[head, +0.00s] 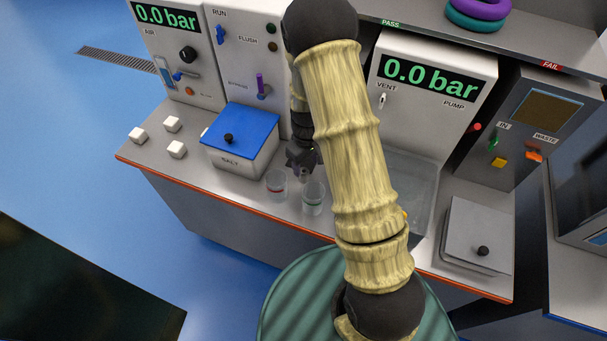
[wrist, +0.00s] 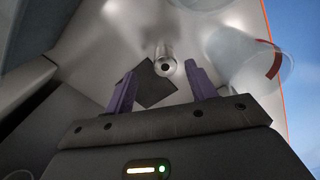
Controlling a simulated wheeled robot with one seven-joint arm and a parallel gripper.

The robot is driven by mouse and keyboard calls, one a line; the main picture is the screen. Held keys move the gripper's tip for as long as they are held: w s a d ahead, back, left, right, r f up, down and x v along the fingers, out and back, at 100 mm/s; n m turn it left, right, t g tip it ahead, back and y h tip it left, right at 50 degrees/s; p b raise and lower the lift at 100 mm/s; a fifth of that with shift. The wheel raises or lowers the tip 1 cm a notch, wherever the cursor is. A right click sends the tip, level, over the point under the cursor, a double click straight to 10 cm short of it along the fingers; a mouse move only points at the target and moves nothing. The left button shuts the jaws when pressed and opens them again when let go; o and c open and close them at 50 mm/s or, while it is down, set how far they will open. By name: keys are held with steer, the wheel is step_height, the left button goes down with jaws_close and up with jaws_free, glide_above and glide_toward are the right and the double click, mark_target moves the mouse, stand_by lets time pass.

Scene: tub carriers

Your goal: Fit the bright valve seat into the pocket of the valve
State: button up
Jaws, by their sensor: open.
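My gripper (head: 303,170) points down at the bench, behind the two clear cups in the head view. In the wrist view its two purple fingers (wrist: 160,72) stand apart with nothing held between them. A small bright metal piece with a round dark hole (wrist: 165,67) shows between and just beyond the fingertips. I cannot tell whether it is the valve seat or part of the valve. A dark, tilted square patch (wrist: 152,88) lies beside it, partly behind the left finger. In the head view I cannot make out the valve or the seat near the gripper.
A red-banded clear cup (head: 277,186) and a green-banded one (head: 313,198) stand close to my gripper. The red-banded cup is by the right finger in the wrist view (wrist: 240,58). A blue-lidded box (head: 240,138) and white blocks (head: 176,149) stand left; a lidded grey box (head: 478,235) stands right.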

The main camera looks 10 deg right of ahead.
mark_target(304, 171)
steer(key=shift+f, duration=0.1)
steer(key=f, duration=0.1)
steer(key=f+p, duration=0.1)
steer(key=f, duration=0.1)
steer(key=shift+a+f, duration=0.35)
steer(key=shift+f, duration=0.65)
jaws_close()
step_height(304, 171, up, 10)
steer(key=shift+b, duration=0.5)
